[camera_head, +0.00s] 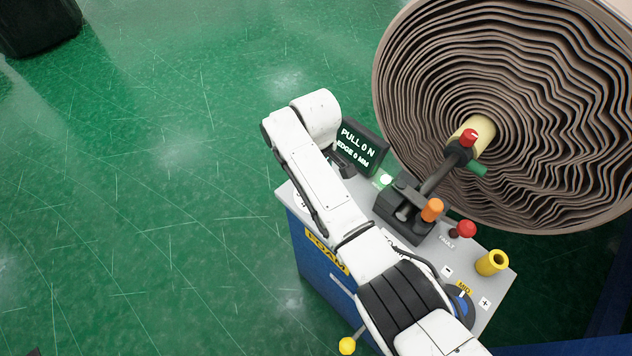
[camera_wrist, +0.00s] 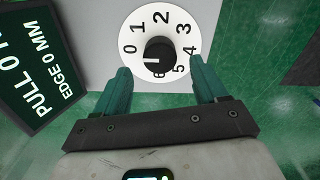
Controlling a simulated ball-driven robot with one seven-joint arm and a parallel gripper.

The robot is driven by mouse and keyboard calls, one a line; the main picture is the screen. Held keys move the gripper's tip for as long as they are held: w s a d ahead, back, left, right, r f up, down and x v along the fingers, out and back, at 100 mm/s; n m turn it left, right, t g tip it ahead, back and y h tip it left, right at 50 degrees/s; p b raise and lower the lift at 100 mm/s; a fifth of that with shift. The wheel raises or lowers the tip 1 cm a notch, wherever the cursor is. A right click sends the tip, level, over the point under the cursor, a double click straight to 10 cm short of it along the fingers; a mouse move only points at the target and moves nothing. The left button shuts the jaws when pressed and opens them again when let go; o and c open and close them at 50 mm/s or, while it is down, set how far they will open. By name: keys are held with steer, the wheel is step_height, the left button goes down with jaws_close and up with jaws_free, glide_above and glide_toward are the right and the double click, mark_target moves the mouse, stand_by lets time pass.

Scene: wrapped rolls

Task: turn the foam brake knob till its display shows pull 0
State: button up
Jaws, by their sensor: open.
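The foam brake knob (camera_wrist: 158,54) is black with a white pointer line and sits on a round white dial (camera_wrist: 172,22) numbered 0 to 6. Its pointer faces left, close to the 0. My gripper (camera_wrist: 161,66) is open in the wrist view, with one teal finger on each side of the knob and a gap to it.
The blue cabinet (camera_head: 320,268), labelled FOAM, has a grey top with an orange knob (camera_head: 432,209), a red button (camera_head: 466,229) and a yellow ring (camera_head: 492,262). A large wrapped roll (camera_head: 520,130) stands behind it. Green floor at the left is open.

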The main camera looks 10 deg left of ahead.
step_height(320, 180, up, 7)
stand_by(0.3)
stand_by(0.5)
